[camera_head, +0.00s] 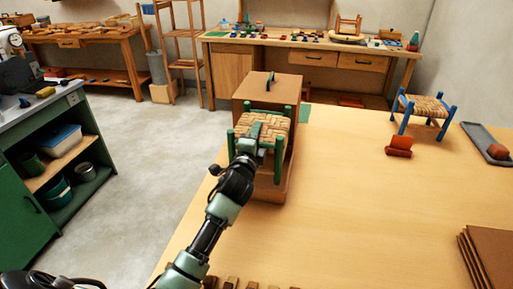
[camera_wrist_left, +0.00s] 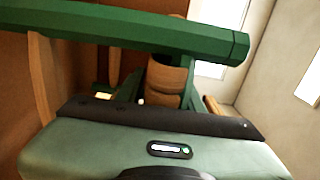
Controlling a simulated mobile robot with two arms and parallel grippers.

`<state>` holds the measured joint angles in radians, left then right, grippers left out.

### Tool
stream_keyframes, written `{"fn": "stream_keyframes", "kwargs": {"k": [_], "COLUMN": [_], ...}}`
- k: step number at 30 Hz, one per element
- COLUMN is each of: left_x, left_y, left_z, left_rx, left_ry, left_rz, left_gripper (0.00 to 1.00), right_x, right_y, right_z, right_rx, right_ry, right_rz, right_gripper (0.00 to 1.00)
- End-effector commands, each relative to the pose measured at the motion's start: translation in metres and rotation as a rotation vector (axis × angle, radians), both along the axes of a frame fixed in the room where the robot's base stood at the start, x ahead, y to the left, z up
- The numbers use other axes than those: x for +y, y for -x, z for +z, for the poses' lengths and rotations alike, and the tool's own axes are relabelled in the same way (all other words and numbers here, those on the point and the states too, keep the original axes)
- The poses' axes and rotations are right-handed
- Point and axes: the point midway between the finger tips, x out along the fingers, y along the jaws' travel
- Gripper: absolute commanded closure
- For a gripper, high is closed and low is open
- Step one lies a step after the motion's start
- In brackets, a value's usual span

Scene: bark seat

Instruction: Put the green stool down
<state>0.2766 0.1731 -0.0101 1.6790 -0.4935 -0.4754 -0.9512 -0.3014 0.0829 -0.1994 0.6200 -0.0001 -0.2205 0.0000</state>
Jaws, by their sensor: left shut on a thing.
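The green stool (camera_head: 274,128) has green legs and a woven tan seat. It is upright in the head view, in front of a brown box and over its lower tray-like part. My left gripper (camera_head: 251,141) is shut on the stool at its near left side. In the left wrist view a green bar (camera_wrist_left: 110,32) of the stool crosses the top, with part of the woven seat (camera_wrist_left: 165,78) behind it. Whether the leg ends touch anything is hard to tell. My right gripper is not in view.
The brown box (camera_head: 265,84) with a dark handle stands at the table's left edge. A blue stool (camera_head: 424,106), a red-orange block (camera_head: 399,146) and a grey tray (camera_head: 484,141) are at the right. Brown boards (camera_head: 492,258) lie front right. The wooden table's (camera_head: 345,205) middle is clear.

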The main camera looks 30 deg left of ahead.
Motion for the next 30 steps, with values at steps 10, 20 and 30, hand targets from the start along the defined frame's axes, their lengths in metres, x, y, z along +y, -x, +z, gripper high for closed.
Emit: {"fn": "stream_keyframes", "kwargs": {"k": [10, 20, 30], "left_x": [0.000, 0.000, 0.000], "left_y": [0.000, 0.000, 0.000], "left_z": [-0.041, -0.043, -0.047], "left_rx": [-0.003, -0.005, 0.000], "left_ry": [0.001, -0.001, 0.000], "left_rz": [-0.001, -0.001, 0.000], "left_gripper": [1.00, 1.00, 0.41], "right_x": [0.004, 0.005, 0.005], "right_y": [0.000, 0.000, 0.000], "right_z": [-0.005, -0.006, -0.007], "right_rx": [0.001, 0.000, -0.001], "right_ry": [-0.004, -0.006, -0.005], "right_rz": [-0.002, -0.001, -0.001], "right_gripper": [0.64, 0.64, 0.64]}}
